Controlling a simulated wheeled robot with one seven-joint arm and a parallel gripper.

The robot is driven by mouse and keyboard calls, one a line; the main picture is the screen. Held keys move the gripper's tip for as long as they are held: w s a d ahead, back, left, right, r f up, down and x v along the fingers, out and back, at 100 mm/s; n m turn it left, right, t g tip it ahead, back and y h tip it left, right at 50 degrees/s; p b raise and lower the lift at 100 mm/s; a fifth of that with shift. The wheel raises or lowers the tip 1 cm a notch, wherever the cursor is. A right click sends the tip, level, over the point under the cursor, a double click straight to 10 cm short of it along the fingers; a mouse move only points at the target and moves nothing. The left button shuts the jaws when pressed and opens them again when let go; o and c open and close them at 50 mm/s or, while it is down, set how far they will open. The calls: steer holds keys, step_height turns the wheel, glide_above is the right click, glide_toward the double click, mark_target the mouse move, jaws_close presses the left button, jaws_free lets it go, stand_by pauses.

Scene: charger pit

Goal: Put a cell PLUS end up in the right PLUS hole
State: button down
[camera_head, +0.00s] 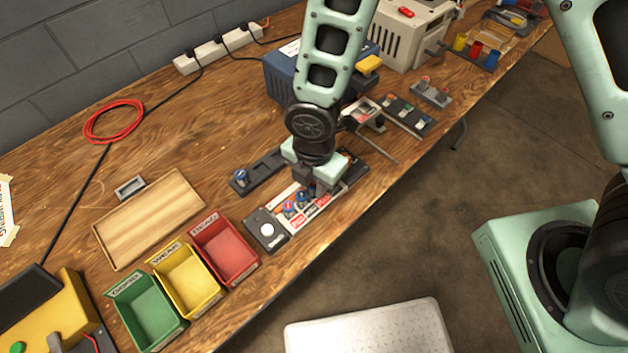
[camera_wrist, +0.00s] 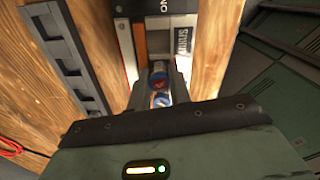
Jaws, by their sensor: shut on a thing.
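The charger (camera_head: 265,231) is a dark strip with a white top and red and white labels, near the table's front edge. Two blue-topped cells stand in its left part, one (camera_head: 289,209) left of the other (camera_head: 302,199). My gripper (camera_head: 314,191) points down over the charger just right of these cells. In the wrist view its fingers (camera_wrist: 161,98) are shut around a blue-and-red-topped cell (camera_wrist: 161,100); another round top (camera_wrist: 158,82) shows just beyond. A MINUS label (camera_wrist: 183,40) lies past the fingers. The held cell's lower end and the hole under it are hidden.
A dark rack (camera_head: 262,170) behind the charger holds one blue-topped cell (camera_head: 241,177). Red (camera_head: 224,247), yellow (camera_head: 187,281) and green (camera_head: 147,312) bins stand to the left, beside a wooden tray (camera_head: 150,218). A blue box (camera_head: 281,76) stands behind my arm.

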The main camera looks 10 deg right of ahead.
steer(key=shift+f, duration=0.1)
steer(key=c, duration=1.2)
jaws_free()
steer(key=shift+r+p, duration=3)
steer(key=shift+r, duration=0.55)
